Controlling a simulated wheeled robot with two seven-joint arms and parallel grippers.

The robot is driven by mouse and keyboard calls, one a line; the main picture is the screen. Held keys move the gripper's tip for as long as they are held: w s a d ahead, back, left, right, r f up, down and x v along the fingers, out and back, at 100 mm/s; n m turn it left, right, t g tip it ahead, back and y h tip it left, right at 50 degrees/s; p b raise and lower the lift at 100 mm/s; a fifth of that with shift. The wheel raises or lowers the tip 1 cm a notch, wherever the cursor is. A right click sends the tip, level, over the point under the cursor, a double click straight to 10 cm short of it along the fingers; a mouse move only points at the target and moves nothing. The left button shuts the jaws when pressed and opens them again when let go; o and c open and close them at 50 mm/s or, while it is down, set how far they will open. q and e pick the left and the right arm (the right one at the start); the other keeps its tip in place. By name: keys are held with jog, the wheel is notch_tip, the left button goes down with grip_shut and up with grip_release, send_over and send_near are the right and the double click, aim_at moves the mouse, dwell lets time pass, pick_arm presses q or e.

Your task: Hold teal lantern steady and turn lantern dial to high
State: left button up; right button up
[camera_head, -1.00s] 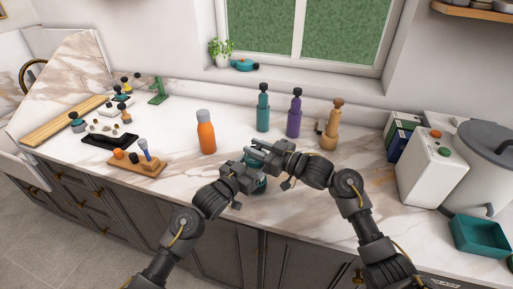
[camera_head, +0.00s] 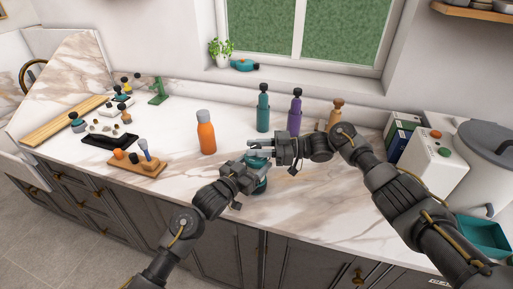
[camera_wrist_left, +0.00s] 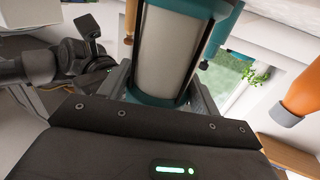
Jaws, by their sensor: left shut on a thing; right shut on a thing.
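The teal lantern (camera_head: 259,163) stands upright near the counter's front edge, largely covered by my grippers in the head view. My right gripper (camera_head: 258,147) lies level across the lantern's top, pointing left, shut on the lantern dial. The dial is hidden between the fingers, so its setting cannot be read.
An orange bottle (camera_head: 206,137) stands left of the lantern. Teal (camera_head: 263,112), purple (camera_head: 295,115) and tan bottle-like items stand behind; my right arm partly covers the tan one (camera_head: 336,112). A wooden board (camera_head: 137,165) lies left.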

jog(key=shift+f, duration=0.15)
jog(key=o, duration=1)
jog(key=shift+c, duration=0.2)
jog(key=shift+d, duration=0.1)
jog(key=d, duration=1.2)
jog(key=shift+w, duration=0.1)
